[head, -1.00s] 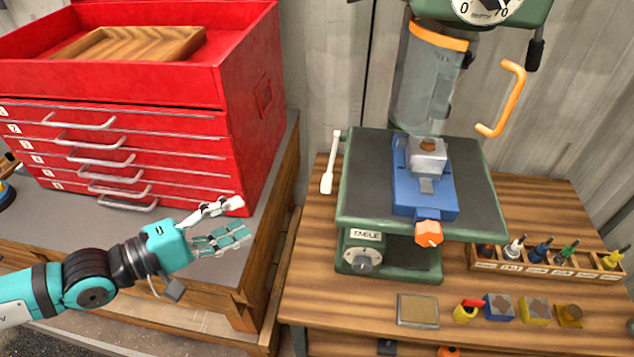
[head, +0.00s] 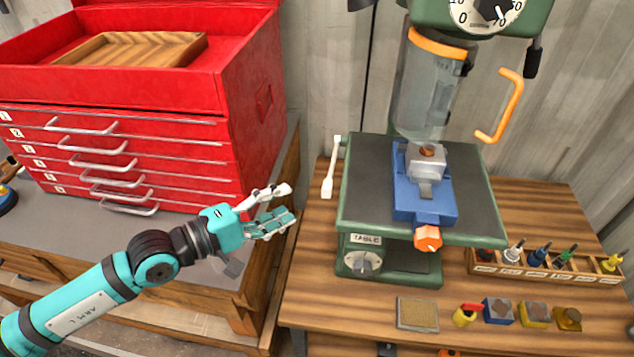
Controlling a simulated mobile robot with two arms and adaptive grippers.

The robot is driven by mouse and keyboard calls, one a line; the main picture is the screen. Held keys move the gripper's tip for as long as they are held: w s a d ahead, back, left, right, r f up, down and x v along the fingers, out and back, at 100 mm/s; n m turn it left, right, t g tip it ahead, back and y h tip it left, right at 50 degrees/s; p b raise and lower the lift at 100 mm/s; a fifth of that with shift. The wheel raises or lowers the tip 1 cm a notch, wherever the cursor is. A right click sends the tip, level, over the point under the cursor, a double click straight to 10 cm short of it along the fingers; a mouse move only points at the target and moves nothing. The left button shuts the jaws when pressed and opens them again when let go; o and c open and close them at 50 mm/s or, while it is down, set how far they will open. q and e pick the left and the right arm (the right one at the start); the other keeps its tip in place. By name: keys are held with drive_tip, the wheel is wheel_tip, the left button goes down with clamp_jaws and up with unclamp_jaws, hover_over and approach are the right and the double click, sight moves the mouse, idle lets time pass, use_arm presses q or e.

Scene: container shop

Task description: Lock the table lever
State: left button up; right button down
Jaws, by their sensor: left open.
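The drill press table (head: 365,190) is dark-topped with a green rim. A white lever (head: 329,168) stands at its left edge, with its wide end down and toward the front. Below the table is a "TABLE" label (head: 366,239) above a round grey knob (head: 363,263). I cannot tell which of the two is the named lever. My left gripper (head: 287,204) is open and empty, left of the table and a little below and left of the white lever, apart from both. My right gripper is not in view.
A blue vise (head: 408,200) with an orange knob (head: 428,238) holds a grey block on the table. An orange handle (head: 502,105) hangs at the right. The wooden bench holds a bit rack (head: 500,270) and small blocks. A red tool chest (head: 205,140) stands behind my left arm.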

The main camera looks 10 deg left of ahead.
use_arm(q)
drive_tip(key=p+x, duration=0.2)
drive_tip(key=x, duration=0.6)
drive_tip(key=shift+w+d+p, duration=0.25)
drive_tip(key=shift+d+p, duration=0.05)
drive_tip(key=shift+p, duration=0.05)
drive_tip(key=shift+f, duration=0.1)
clamp_jaws()
